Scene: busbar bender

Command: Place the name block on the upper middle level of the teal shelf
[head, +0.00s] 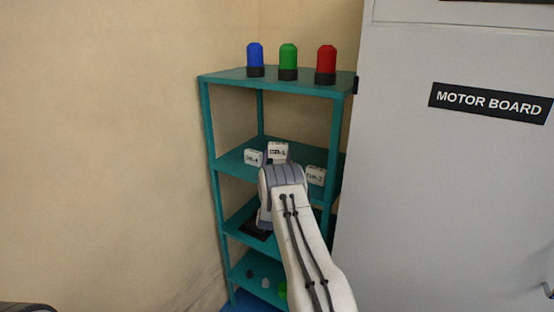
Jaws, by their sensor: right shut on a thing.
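The teal shelf (230,158) stands in the corner with several levels. My right gripper (279,161) reaches in at the upper middle level, below the top board. It is shut on a white name block (278,150) with dark lettering that seems to read DB-1. The block shows upright just beyond my wrist, which hides the fingers and the block's lower part. I cannot tell whether the block touches the board. My left gripper is not in view.
A white block (254,157) stands left of the held one on the same level, and another (316,176) stands to the right. Blue (255,57), green (288,58) and red (326,60) lamps stand on top. A grey cabinet (440,190) is close on the right.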

